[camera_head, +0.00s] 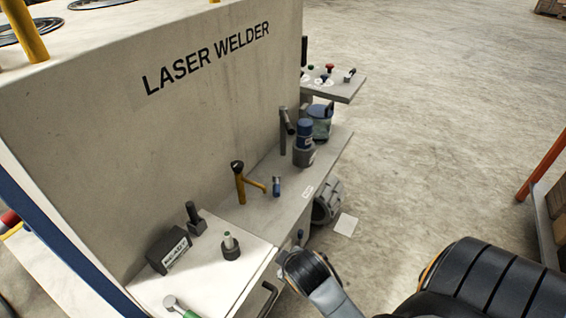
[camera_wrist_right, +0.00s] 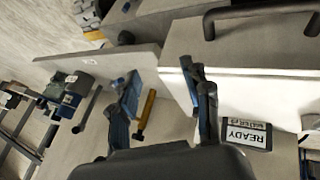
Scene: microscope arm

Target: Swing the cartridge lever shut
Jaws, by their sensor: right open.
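A blue-topped cartridge (camera_head: 305,132) sits in a grey holder on the side shelf, and a grey upright lever (camera_head: 283,138) with a dark crosspiece stands beside it. In the right wrist view the blue cartridge (camera_wrist_right: 75,92) and a grey bar (camera_wrist_right: 88,108) are at the left. A yellow post with a black cap and a side bar (camera_head: 240,185) stands nearer; a yellow bar (camera_wrist_right: 146,112) shows between my fingers in the wrist view, contact unclear. Which part is the cartridge lever is not certain. My right gripper (camera_wrist_right: 165,78) is open. My left gripper is not in view.
A dark block labelled READY (camera_head: 166,250) and a black knob (camera_head: 231,247) sit on the white panel (camera_head: 240,285). A dark handle (camera_head: 268,298) is at its edge. A small shelf with knobs (camera_head: 342,88) juts out behind.

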